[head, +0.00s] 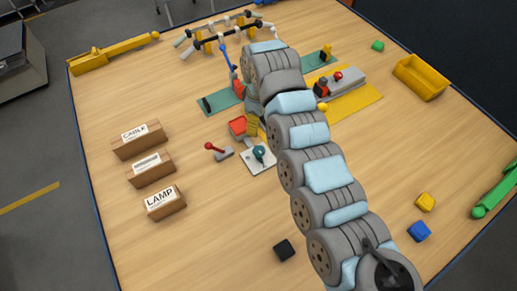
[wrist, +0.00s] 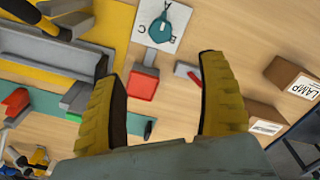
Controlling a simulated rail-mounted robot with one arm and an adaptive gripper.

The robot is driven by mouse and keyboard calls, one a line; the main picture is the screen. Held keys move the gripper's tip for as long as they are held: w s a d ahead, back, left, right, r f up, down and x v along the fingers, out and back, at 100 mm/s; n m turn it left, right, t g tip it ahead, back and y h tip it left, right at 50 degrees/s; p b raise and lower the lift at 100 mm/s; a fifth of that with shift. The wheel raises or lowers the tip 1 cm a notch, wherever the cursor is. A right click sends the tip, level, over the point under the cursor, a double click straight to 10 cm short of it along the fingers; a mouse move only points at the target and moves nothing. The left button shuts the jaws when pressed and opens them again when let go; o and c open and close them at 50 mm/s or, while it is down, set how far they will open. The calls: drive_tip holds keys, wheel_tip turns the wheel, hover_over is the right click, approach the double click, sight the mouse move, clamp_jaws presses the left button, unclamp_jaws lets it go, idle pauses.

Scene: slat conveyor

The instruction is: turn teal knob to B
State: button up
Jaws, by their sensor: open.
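The teal knob (head: 259,153) sits on a white plate (head: 262,168) near the middle of the table. In the wrist view the teal knob (wrist: 160,30) is at the top, with its narrow end toward the top edge. Letters that look like B and C show on the white plate (wrist: 183,18); any others are hidden or too small to read. My gripper (wrist: 161,68) is open, with its two yellow fingers wide apart and nothing between them touching. The knob lies beyond the fingertips, apart from them. In the head view my arm hides most of the gripper.
Labelled boxes, including LAMP (head: 165,202), stand at left. A yellow bin (head: 420,77) is at right. A black cube (head: 284,250) lies in front; the table around it is clear.

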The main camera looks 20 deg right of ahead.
sight(259, 149)
wheel_tip(259, 149, down, 17)
drive_tip(key=shift+a+f+b, duration=0.1)
drive_tip(key=shift+b, duration=0.45)
drive_tip(key=c, duration=1.2)
